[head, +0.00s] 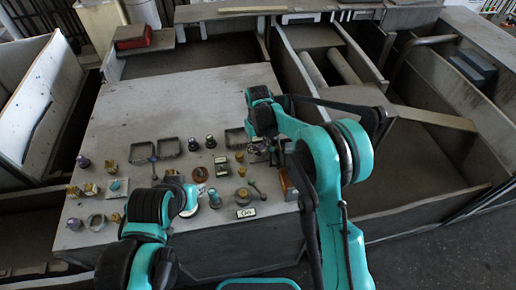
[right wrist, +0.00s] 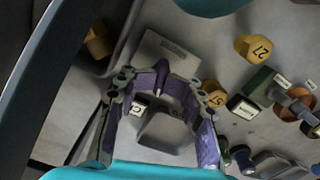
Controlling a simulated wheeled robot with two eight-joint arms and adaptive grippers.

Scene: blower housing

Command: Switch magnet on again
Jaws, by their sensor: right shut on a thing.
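My right gripper (right wrist: 164,90) has purple-lined fingers on both sides of a small part in the right wrist view. It is shut on this part, which the fingers partly hide; I cannot tell for sure that it is the magnet's switch. A pale grey block with dark lettering (right wrist: 166,54) lies just beyond the fingertips. A grey rounded block shape (right wrist: 165,138) shows between the fingers. In the head view my right arm reaches over the right side of the grey table, and its gripper is mostly hidden. My left arm is over the table's front left; its fingers are not clear.
The grey table (head: 200,100) carries several small knobs, frames and blocks. A label block (head: 245,212) stands near its front edge. Yellow numbered pieces (right wrist: 252,48) lie near the right gripper. Walled bins (head: 440,100) are at the right. The table's back half is clear.

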